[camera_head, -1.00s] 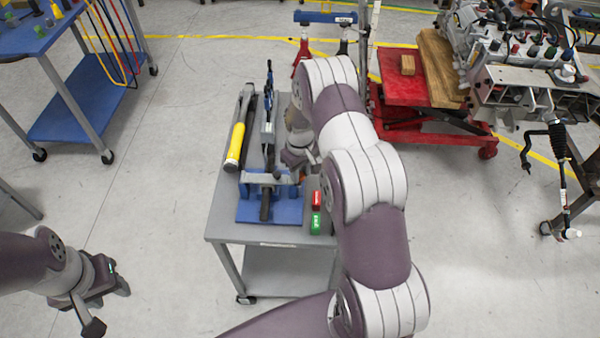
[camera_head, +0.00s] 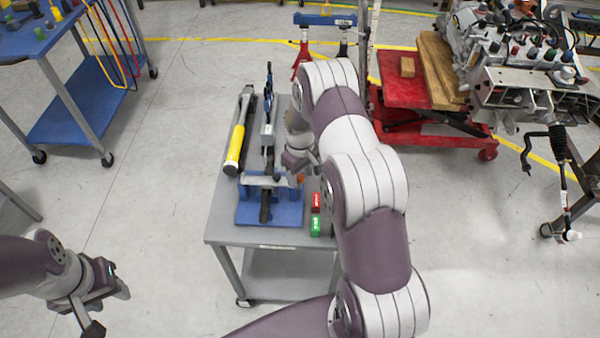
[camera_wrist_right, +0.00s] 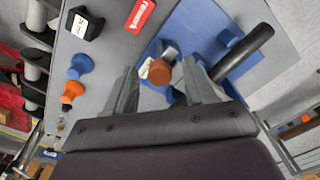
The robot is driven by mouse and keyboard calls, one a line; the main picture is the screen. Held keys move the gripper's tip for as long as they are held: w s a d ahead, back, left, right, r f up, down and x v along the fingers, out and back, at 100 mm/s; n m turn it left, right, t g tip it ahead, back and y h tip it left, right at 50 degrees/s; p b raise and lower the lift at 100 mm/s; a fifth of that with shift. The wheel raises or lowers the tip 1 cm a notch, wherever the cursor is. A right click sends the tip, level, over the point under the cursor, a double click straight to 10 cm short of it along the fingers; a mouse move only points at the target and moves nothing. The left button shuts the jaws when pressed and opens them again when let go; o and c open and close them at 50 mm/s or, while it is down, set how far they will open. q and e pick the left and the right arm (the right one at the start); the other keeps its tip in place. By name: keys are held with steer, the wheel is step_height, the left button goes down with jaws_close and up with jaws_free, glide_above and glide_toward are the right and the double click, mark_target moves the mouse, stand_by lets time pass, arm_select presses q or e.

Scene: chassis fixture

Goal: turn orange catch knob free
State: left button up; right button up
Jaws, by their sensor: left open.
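The orange catch knob (camera_wrist_right: 159,72) is a round cap on the blue fixture (camera_wrist_right: 190,35) in the right wrist view. It shows between the fingers of my right gripper (camera_wrist_right: 161,80), which is open, with a gap on each side of the knob. In the head view the knob (camera_head: 300,179) is a small orange spot at the right of the blue fixture (camera_head: 250,212), just below my right gripper (camera_head: 302,170). The right arm hides part of the fixture's right side. My left gripper (camera_head: 108,306) is open and empty over the floor at lower left.
The fixture stands on a grey cart (camera_head: 226,222). A dark bar (camera_wrist_right: 245,50) rises beside the knob. Open floor lies left of the cart.

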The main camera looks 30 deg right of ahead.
mark_target(300, 176)
steer(key=shift+w+r, duration=0.1)
step_height(300, 176, up, 12)
steer(key=b, duration=0.3)
steer(key=shift+r, duration=0.25)
